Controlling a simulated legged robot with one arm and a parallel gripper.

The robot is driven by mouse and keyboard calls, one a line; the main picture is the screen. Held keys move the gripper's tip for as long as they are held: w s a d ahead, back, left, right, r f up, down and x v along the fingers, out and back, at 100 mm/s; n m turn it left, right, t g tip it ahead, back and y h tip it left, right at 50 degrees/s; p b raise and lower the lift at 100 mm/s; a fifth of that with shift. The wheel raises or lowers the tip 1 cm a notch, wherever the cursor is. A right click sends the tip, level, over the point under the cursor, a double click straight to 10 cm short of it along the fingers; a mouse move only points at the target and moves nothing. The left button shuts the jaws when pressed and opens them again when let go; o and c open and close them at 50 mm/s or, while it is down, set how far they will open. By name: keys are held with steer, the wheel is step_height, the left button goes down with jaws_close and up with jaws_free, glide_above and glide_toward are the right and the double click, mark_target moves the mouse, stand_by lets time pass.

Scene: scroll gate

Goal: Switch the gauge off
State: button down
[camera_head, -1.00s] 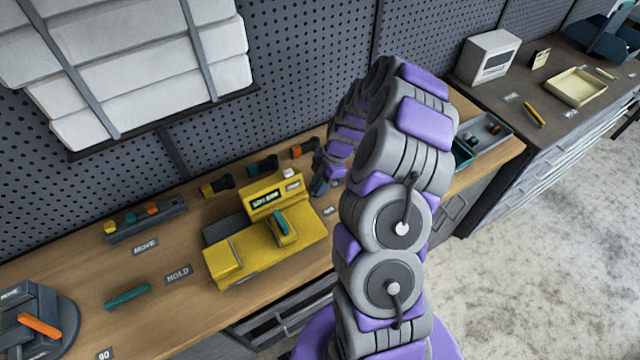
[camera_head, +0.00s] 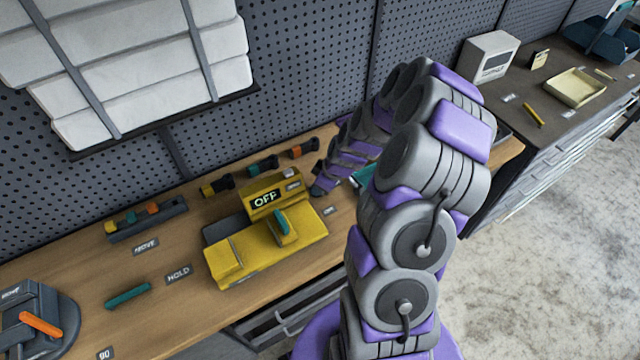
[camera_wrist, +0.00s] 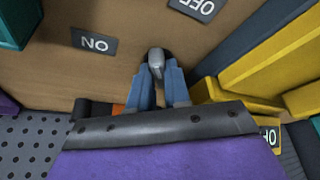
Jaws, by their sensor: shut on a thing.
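The yellow gauge (camera_head: 265,252) stands on the wooden bench, and its display (camera_head: 265,198) reads OFF. A teal piece (camera_head: 283,228) sits on its top. My gripper (camera_head: 319,188) is low over the bench, just right of the gauge's display end. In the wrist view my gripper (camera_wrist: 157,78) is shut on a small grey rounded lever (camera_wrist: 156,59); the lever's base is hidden. An ON label (camera_wrist: 95,42) lies to its left and an OFF label (camera_wrist: 196,5) lies above, nearer the yellow body (camera_wrist: 285,50).
Several small coloured pieces (camera_head: 218,187) sit along the pegboard behind the gauge. A rack (camera_head: 146,220) and a teal bar (camera_head: 128,296) lie to the left. A dark fixture with an orange handle (camera_head: 41,324) is at the bottom left. A teal container edge (camera_wrist: 18,25) is near my gripper.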

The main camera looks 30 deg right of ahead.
steer(key=m, duration=0.1)
steer(key=m+p, duration=0.1)
steer(key=m+h, duration=0.1)
steer(key=shift+s+a+f, duration=0.1)
steer(key=shift+s+a, duration=0.15)
steer(key=shift+w+m+t+h+p, duration=0.1)
steer(key=shift+m+t+h+p, duration=0.5)
steer(key=shift+m, duration=0.6)
steer(key=c, duration=1.4)
jaws_free()
steer(key=o, duration=0.3)
steer(key=shift+w+f, duration=0.15)
steer(key=shift+w, duration=0.1)
steer(key=shift+d, duration=0.1)
steer(key=shift+s, duration=0.1)
steer(key=v, duration=0.5)
steer(key=p+v, duration=0.1)
steer(key=v, duration=1.1)
steer(key=shift+w+d+r+p, duration=0.1)
steer(key=shift+w+r+p, duration=0.15)
steer(key=shift+r+p, duration=0.15)
